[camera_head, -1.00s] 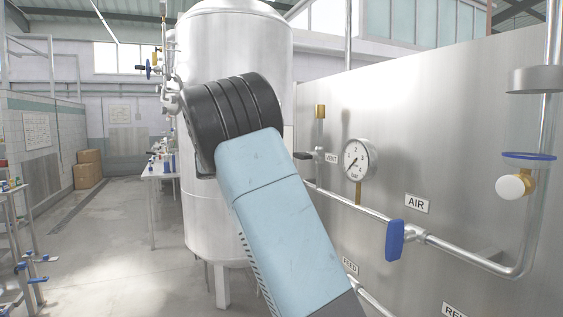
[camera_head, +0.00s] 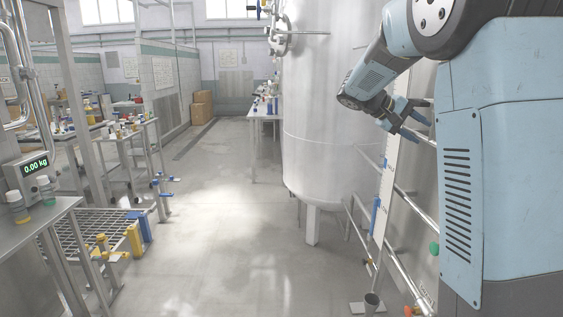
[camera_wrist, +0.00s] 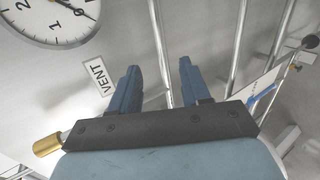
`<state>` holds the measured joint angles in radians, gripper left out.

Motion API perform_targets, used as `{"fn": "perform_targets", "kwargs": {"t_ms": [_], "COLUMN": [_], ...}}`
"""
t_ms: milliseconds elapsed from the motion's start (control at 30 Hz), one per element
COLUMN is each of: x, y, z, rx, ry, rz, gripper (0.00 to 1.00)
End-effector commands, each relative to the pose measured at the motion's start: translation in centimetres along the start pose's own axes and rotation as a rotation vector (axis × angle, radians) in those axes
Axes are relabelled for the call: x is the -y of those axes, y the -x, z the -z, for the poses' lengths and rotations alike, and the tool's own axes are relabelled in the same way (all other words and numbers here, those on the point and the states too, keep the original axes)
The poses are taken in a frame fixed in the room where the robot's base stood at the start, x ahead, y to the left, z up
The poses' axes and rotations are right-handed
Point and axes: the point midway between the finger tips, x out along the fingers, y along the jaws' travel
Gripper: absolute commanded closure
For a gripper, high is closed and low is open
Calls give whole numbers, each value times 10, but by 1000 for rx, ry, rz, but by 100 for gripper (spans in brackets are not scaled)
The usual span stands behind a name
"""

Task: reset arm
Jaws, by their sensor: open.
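My gripper (camera_head: 413,126) is at the right in the head view, at the end of my light blue arm, in front of the piping beside the big steel tank (camera_head: 325,110). In the wrist view its two blue fingers (camera_wrist: 158,88) stand apart with nothing between them. The gripper is open and empty. A pressure gauge (camera_wrist: 48,15) and a VENT label (camera_wrist: 99,77) lie behind the fingers at the upper left of the wrist view.
Steel pipes (camera_wrist: 240,45) run close behind the fingers. At the left, a bench with a scale (camera_head: 35,165) holds small bottles, with a grated platform (camera_head: 90,225) beside it. Cardboard boxes (camera_head: 202,107) stand at the back. The middle floor (camera_head: 225,200) is clear.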

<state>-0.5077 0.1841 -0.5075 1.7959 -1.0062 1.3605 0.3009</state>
Motion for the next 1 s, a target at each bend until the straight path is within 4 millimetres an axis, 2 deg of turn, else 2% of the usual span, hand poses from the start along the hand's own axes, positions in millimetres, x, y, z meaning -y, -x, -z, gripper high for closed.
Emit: {"fn": "perform_targets", "kwargs": {"t_ms": [33,133,367,667,1000], "x": [2,11,34,67,109], "y": [-6,-10,-6,20,60], "z": [-16,-43,-104,-182,-262], "rx": [-5,-23,-83,-193,-340], "ry": [-6,-10,-36,-95,-192], "rz": [64,183,432,700,920], "gripper": [53,53,53,53,53]}}
